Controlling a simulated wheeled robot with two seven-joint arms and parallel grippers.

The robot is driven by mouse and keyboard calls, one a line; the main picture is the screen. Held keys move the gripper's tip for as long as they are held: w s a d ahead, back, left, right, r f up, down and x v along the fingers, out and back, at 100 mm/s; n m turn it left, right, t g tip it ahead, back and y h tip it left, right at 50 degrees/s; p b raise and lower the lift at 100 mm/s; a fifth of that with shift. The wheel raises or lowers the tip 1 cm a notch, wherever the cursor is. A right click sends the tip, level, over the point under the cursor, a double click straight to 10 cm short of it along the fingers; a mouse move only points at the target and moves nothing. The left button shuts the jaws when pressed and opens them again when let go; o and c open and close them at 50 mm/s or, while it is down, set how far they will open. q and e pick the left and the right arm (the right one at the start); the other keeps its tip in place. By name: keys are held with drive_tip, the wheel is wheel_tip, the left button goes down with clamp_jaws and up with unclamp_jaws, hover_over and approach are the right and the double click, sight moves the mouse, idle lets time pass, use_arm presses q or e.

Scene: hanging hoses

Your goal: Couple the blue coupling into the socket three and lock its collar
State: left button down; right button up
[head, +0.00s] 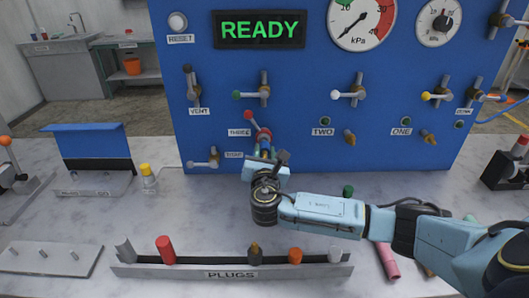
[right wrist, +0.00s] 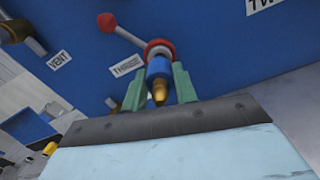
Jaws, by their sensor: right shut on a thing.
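The blue coupling (right wrist: 158,67) with a brass end sits between the green fingers of my right gripper (right wrist: 158,80) in the right wrist view. My right gripper is shut on it, and in the head view the gripper (head: 262,158) is at the panel. The coupling lines up with socket three (right wrist: 158,48), which has a red ring and a lever with a red ball. They look in contact, but I cannot tell whether the coupling is seated or the collar locked. The label THREE (head: 240,132) is left of the socket. My left gripper is not in view.
The blue panel (head: 300,85) shows READY and carries gauges and several valve levers. Sockets TWO (head: 325,122) and ONE (head: 406,121) are to the right. A PLUGS rack (head: 190,271) lies in front on the grey bench, with a yellow-capped bottle (head: 148,178) behind it.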

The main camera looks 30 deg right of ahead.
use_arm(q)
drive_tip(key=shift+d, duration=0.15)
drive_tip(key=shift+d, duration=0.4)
use_arm(e)
drive_tip(key=shift+w+d, duration=0.1)
drive_tip(key=shift+w+d, duration=0.15)
drive_tip(key=shift+w, duration=0.1)
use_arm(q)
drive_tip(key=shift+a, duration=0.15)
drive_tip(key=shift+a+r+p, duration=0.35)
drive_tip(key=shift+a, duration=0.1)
use_arm(e)
drive_tip(key=shift+r, duration=0.1)
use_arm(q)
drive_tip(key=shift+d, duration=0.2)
